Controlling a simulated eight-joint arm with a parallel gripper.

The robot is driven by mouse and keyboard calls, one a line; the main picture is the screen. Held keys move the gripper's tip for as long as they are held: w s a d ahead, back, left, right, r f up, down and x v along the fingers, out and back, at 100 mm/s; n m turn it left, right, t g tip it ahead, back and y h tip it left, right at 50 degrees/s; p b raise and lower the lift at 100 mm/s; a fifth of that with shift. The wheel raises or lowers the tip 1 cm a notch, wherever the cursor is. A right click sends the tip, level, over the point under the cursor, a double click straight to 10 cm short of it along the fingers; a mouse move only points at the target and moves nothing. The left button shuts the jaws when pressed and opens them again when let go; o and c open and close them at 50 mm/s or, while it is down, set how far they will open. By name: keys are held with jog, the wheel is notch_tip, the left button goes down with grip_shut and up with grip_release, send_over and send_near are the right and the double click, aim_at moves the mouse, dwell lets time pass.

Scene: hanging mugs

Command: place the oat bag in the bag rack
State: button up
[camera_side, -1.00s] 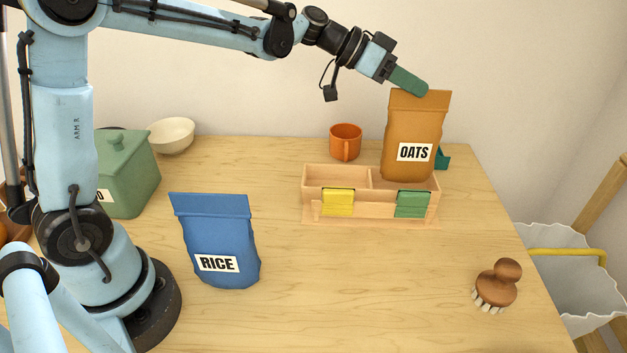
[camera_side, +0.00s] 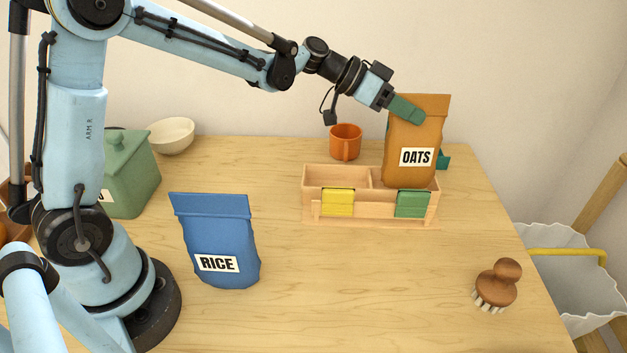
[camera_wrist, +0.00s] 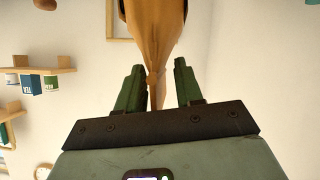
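The orange-brown oat bag (camera_side: 413,130), labelled OATS, stands upright in the right compartment of the wooden bag rack (camera_side: 333,176), behind the green tag. Its base is hidden by the rack's front. My gripper (camera_side: 420,114) is at the upper part of the bag, its green fingers overlapping it in the side view. In the wrist view my gripper (camera_wrist: 158,66) is open, with the bag's narrow top edge (camera_wrist: 154,80) between the fingers and a gap on each side. The rack's left compartment, behind the yellow tag, is empty.
A blue rice bag (camera_side: 218,238) stands front left of the rack. An orange mug (camera_side: 345,141) is behind the rack, and a teal item (camera_side: 443,160) shows behind the oat bag. A wooden brush (camera_side: 497,285) lies front right. The table's middle front is clear.

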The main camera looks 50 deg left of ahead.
jog(key=v, duration=1.2)
jog(key=s+f+n+y, duration=0.3)
jog(key=s+f+y, duration=0.1)
jog(key=s, duration=0.4)
jog(key=s+a+f+n+g+y, duration=0.1)
jog(key=s+f+n+y, duration=0.2)
jog(key=s, duration=0.6)
notch_tip(320, 180, down, 3)
jog(key=shift+s+a+r+n+y, duration=0.25)
jog(key=shift+n+y, duration=0.15)
jog(key=shift+y, duration=0.8)
jog(key=o, duration=1.1)
jog(key=shift+w, duration=0.1)
